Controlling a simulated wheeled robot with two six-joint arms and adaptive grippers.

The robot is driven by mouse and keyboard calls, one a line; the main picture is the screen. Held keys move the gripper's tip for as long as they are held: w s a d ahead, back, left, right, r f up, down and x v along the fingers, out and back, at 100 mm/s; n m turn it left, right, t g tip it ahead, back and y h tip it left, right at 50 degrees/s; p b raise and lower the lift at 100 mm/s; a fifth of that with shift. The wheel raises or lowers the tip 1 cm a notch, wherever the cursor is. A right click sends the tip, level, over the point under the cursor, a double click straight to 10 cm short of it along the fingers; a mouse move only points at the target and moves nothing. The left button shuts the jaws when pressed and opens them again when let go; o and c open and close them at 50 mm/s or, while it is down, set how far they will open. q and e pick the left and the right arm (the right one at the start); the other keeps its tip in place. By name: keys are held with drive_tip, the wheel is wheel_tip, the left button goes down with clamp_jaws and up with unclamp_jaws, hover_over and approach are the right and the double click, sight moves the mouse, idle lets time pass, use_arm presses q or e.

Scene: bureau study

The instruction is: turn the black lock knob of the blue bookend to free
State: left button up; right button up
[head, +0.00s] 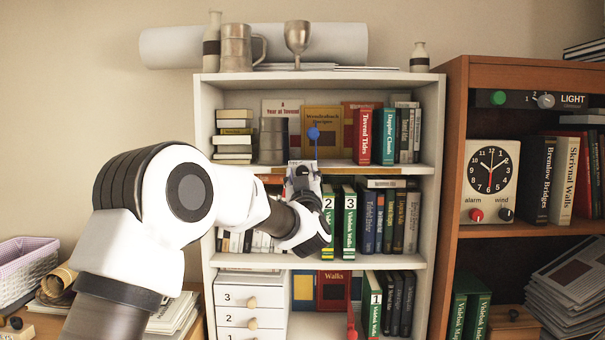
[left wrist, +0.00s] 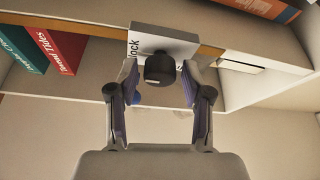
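The blue bookend (head: 313,133) shows its round blue head and thin stem on the upper shelf of the white bookcase in the head view. A white plate (head: 303,167) sits below it at the shelf's front edge, mostly behind my gripper. In the left wrist view the plate (left wrist: 172,38) reads "lock" in part, and the black lock knob (left wrist: 159,68) sticks out of it. My left gripper (head: 302,180) is open, with one finger on each side of the knob and small gaps visible. The knob's pointer setting cannot be made out. My right gripper is not in view.
Green volumes 2 (head: 328,217) and 3 (head: 349,222) stand on the shelf below, close to my gripper. A brown bookcase (head: 452,200) with a clock (head: 490,181) stands at right.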

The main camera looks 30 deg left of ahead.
use_arm(q)
clamp_jaws()
drive_tip(key=shift+f+n, duration=0.1)
drive_tip(key=shift+n, duration=0.2)
drive_tip(key=n+g+b, duration=0.1)
drive_tip(key=n+g, duration=0.1)
drive_tip(key=n, duration=0.3)
drive_tip(key=n+g+y+b, duration=0.1)
drive_tip(key=n+g, duration=0.1)
drive_tip(key=n, duration=0.3)
drive_tip(key=n+g+y+b, duration=0.1)
drive_tip(key=n+g, duration=0.1)
drive_tip(key=n, duration=0.3)
drive_tip(key=shift+w+d+r+g, duration=0.15)
drive_tip(key=shift+r+g, duration=0.15)
drive_tip(key=n+g+h+p, duration=0.1)
drive_tip(key=n, duration=0.4)
drive_tip(key=shift+n, duration=0.3)
drive_tip(key=shift+g, duration=0.3)
